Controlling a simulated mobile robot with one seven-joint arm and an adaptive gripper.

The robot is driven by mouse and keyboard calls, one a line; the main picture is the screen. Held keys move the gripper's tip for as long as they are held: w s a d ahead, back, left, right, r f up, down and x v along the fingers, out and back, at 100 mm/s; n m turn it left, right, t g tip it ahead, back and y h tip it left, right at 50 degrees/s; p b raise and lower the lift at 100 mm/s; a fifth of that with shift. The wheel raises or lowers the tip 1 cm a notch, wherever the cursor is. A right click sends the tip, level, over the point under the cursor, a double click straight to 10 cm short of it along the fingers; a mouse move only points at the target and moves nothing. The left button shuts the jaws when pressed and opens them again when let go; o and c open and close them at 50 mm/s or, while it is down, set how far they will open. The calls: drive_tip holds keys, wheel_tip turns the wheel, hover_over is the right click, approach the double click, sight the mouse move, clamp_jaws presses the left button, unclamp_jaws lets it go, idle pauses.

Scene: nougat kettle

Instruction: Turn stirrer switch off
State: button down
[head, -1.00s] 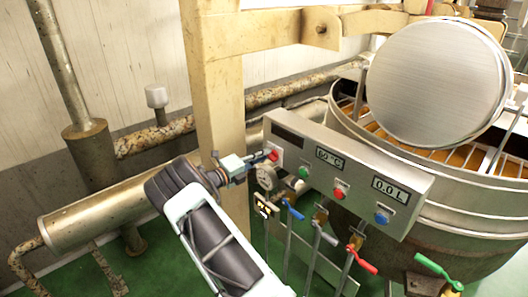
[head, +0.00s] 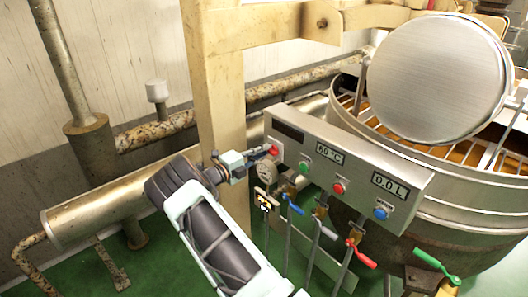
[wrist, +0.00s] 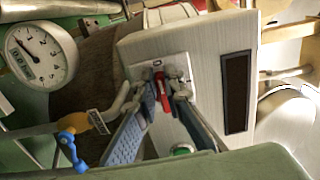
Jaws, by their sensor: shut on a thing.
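The grey control panel (head: 350,170) carries a row of coloured switches. My gripper (head: 266,152) is at its left end, at a red switch (head: 275,150). In the wrist view my gripper (wrist: 163,90) has its two fingers on either side of the red switch (wrist: 162,92), shut on it. The switch handle stands upright in that picture on a pale plate (wrist: 157,67). A label by it is too small to read, so I cannot tell by name whether this is the stirrer switch.
A green switch (head: 303,167), another red switch (head: 338,188) and a blue switch (head: 381,213) follow along the panel. Below are a round gauge (wrist: 40,53) and several valve levers, one blue (head: 293,204). A wooden post (head: 217,90) stands close behind my gripper. The kettle (head: 470,225) is right.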

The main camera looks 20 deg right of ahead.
drive_tip(key=c, duration=2)
unclamp_jaws()
drive_tip(key=v, duration=1.2)
drive_tip(key=shift+r, duration=0.1)
